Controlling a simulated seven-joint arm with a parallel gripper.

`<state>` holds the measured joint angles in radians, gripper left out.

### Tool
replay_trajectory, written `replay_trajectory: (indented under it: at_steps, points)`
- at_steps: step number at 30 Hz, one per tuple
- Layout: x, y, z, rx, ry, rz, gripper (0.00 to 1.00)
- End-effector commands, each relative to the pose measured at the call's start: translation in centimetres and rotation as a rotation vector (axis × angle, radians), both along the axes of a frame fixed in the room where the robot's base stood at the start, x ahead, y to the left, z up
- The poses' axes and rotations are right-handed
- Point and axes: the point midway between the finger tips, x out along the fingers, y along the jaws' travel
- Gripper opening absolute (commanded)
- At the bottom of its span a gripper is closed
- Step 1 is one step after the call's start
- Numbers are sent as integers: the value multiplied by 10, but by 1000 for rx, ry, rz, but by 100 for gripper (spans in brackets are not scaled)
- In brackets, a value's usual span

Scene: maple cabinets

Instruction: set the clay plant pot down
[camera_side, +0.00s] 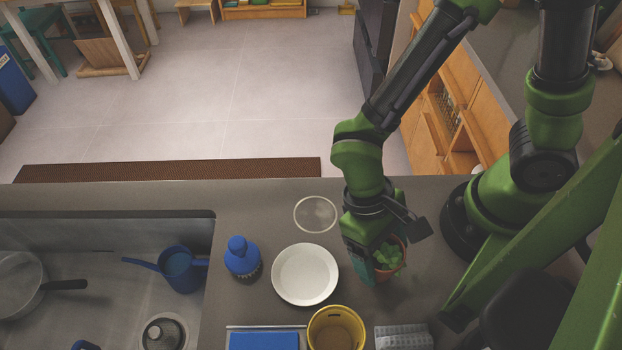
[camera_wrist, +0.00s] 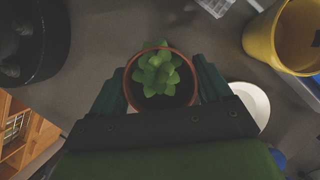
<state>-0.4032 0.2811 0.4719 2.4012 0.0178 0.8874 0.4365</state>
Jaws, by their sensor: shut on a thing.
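The clay plant pot (camera_side: 399,268) is reddish brown and holds a leafy green plant (camera_side: 387,255). In the wrist view the pot's rim (camera_wrist: 131,93) shows from above, with the plant (camera_wrist: 158,72) in it. My gripper (camera_side: 378,262) is shut on the pot, one finger on each side of it; its fingers also show in the wrist view (camera_wrist: 160,88). The pot is over the grey counter, right of the white plate. It looks upright. Its base is hidden, so I cannot tell whether it touches the counter.
The white plate (camera_side: 305,274) is left of the pot. A yellow container (camera_side: 313,316), a grey cloth-like item (camera_side: 403,337) and a blue-topped tray (camera_side: 264,340) are at the front.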

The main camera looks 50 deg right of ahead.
Motion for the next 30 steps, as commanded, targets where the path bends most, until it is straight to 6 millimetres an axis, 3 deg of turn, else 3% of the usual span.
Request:
replay_trajectory:
  at_steps: [6,7,11,21,30]
  points:
    - [0,0,-2,0,0,0,37]
    - [0,0,-3,0,-1,0,80]
    - [0,0,-2,0,-1,0,100]
    - [2,0,4,2,-3,-1,100]
    - [25,1,57,4,-9,-4,100]
